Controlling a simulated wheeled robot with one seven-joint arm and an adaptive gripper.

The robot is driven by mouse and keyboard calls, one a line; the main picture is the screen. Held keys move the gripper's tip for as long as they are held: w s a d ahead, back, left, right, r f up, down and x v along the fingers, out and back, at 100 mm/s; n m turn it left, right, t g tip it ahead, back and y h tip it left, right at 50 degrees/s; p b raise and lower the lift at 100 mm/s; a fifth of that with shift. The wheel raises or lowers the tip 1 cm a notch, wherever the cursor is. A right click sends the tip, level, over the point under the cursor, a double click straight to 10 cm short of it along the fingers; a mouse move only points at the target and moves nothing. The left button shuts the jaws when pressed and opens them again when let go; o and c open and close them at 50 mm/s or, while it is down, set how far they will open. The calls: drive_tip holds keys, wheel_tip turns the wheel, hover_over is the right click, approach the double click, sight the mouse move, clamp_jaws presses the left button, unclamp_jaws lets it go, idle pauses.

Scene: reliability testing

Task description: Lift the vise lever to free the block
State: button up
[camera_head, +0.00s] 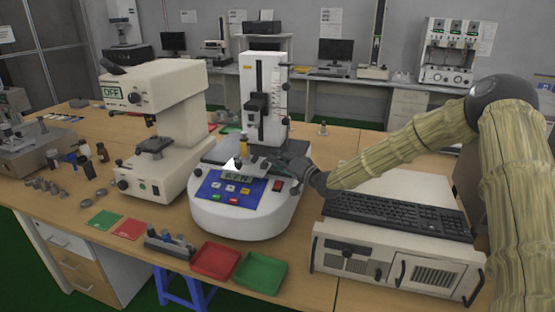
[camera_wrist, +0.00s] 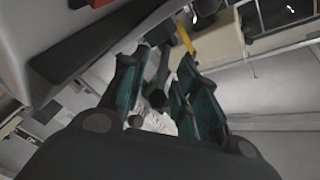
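My gripper (camera_head: 272,156) reaches in from the right over the round-based white tester (camera_head: 262,222), just in front of its column. In the wrist view my gripper (camera_wrist: 157,66) has its two green-lined fingers apart. A dark rod with a round knob (camera_wrist: 157,96), which looks like the vise lever, shows between the fingers. I cannot tell whether they touch it. A yellow upright part (camera_wrist: 188,38) lies beyond the fingertips; a yellow part (camera_head: 243,146) also shows left of my gripper in the head view. The vise and block are too small and covered to make out.
A cream microscope-like machine (camera_head: 180,95) stands close on the left. A computer case (camera_head: 385,262) with a black keyboard (camera_head: 395,216) lies to the right, under my arm. Red (camera_head: 215,261) and green (camera_head: 260,272) trays sit at the table's front edge.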

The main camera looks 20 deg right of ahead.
drive_tip(key=shift+w, duration=0.1)
clamp_jaws()
